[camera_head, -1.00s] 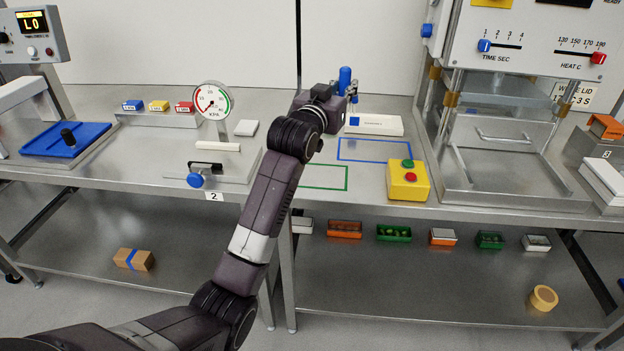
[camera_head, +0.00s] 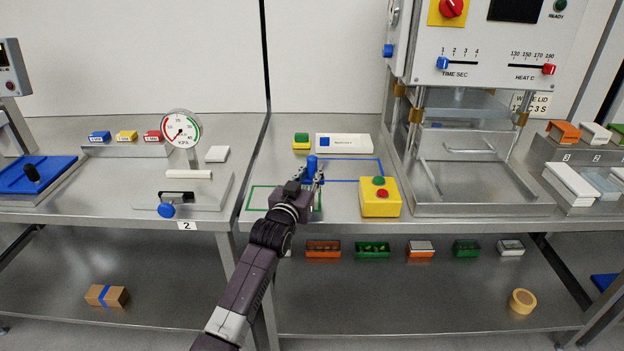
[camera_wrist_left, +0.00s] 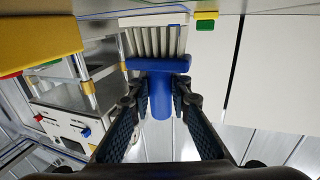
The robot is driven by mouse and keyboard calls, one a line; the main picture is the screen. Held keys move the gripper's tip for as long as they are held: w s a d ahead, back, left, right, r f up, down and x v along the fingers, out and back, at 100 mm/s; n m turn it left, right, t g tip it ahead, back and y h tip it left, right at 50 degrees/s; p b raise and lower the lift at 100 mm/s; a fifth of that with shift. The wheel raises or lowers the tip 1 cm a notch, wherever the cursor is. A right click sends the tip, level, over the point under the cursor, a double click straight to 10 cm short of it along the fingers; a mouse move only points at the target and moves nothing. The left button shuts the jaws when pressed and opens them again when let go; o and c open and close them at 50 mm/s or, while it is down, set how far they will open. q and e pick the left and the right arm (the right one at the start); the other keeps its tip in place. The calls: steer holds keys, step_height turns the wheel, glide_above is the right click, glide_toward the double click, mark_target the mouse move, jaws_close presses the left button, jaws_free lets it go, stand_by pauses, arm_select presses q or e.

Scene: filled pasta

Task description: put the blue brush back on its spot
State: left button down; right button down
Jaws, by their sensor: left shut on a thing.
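My left gripper (camera_head: 314,181) is shut on the handle of the blue brush (camera_head: 311,166). In the left wrist view the gripper (camera_wrist_left: 160,95) has its fingers on both sides of the blue handle, and the brush (camera_wrist_left: 158,66) shows a blue crosspiece and pale bristles. In the head view the brush is upright near the left part of the blue outline (camera_head: 354,181) on the bench. I cannot tell whether the bristles touch the bench. A green outline (camera_head: 248,199) lies to the left, partly hidden by my gripper. My right gripper is not in view.
A yellow button box (camera_head: 380,203) stands close to the right of the gripper. A sponge-like green and yellow block (camera_head: 301,142) and a white labelled box (camera_head: 350,143) stand behind. The press (camera_head: 468,190) is at right, the gauge (camera_head: 181,128) at left.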

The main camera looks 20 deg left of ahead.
arm_select(q)
steer(key=shift+f, duration=1.15)
steer(key=c, duration=1.8)
jaws_free()
steer(key=shift+f, duration=0.15)
steer(key=shift+r, duration=0.3)
steer(key=shift+s+f, duration=0.2)
steer(key=shift+s, duration=0.1)
steer(key=s, duration=1.1)
steer(key=shift+s+a, duration=0.2)
steer(key=shift+s, duration=0.05)
